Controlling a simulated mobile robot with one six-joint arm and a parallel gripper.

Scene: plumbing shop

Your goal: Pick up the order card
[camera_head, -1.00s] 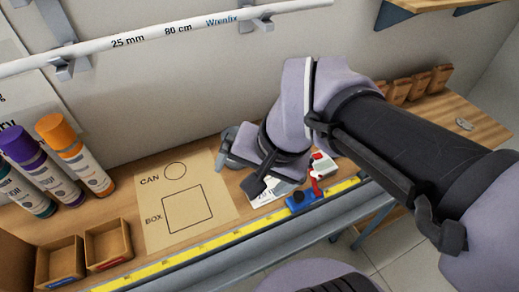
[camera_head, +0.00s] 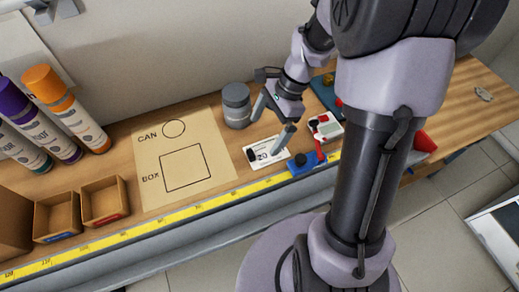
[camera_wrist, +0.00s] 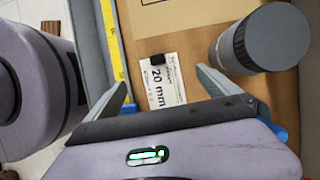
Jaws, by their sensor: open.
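The order card (camera_head: 268,153) is white with black print and lies flat on the wooden bench, just right of the paper with the CAN and BOX outlines. In the wrist view the card (camera_wrist: 164,88) reads "20 mm", with a small black block (camera_wrist: 157,60) at its far end. My gripper (camera_head: 272,121) is open and empty, beside and above the card in the head view. In the wrist view my gripper's (camera_wrist: 161,82) fingers stand on both sides of the card, apart from it. My gripper's body hides whatever lies below in that view.
A grey can (camera_head: 236,106) stands close to my left finger. A blue and red tool (camera_head: 308,164) lies right of the card, with a white and red item (camera_head: 326,126) behind. A yellow measuring tape (camera_head: 200,217) runs along the front edge. The outline paper (camera_head: 211,140) is clear.

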